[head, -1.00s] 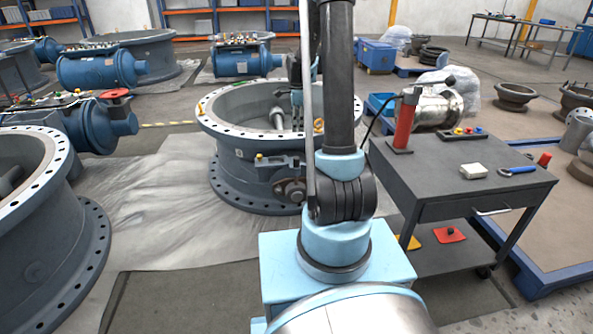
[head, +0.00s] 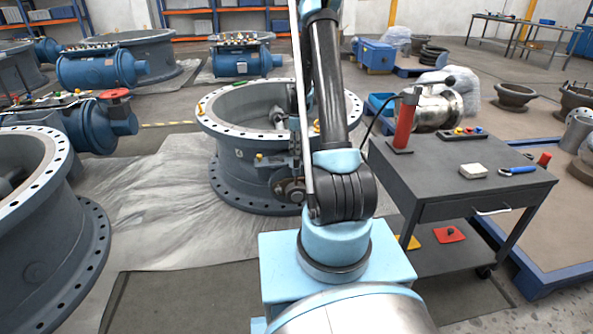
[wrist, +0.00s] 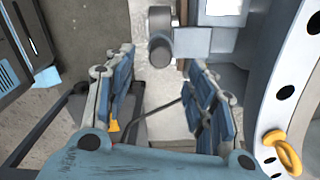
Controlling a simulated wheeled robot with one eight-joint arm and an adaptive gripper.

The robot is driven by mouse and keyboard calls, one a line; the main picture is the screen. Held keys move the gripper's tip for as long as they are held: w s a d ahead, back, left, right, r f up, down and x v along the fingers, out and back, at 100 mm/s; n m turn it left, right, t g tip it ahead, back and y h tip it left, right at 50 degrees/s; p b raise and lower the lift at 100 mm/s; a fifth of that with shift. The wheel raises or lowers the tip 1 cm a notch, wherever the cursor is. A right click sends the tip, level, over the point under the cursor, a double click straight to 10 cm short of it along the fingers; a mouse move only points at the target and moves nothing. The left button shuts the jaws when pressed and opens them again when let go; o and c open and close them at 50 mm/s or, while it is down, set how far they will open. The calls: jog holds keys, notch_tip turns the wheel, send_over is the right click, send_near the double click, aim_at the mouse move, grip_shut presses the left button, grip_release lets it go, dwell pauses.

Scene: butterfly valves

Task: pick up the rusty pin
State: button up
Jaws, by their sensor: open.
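I cannot make out the rusty pin for certain in any view. In the wrist view my gripper (wrist: 160,66) is open, with its two blue-grey padded fingers apart and nothing between them. Beyond the fingertips is a short dark grey cylinder (wrist: 160,50) beside a grey block; I cannot tell whether it is the pin. The large grey valve (head: 238,150) stands behind my arm in the head view, and my arm hides part of it. Its flange (wrist: 302,90) with bolt holes runs down the right of the wrist view. My gripper is mostly hidden in the head view.
A dark cart (head: 450,184) stands right of my arm, holding a red cylinder (head: 404,126), a white block (head: 473,171) and a blue-handled tool (head: 517,171). Another large valve (head: 50,240) stands at left. The floor between the valves is covered with clear sheeting (head: 150,205).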

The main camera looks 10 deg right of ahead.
aim_at(296, 158)
jog(key=shift+d+f, duration=0.1)
jog(key=shift+f, duration=4.1)
jog(key=c, duration=1.1)
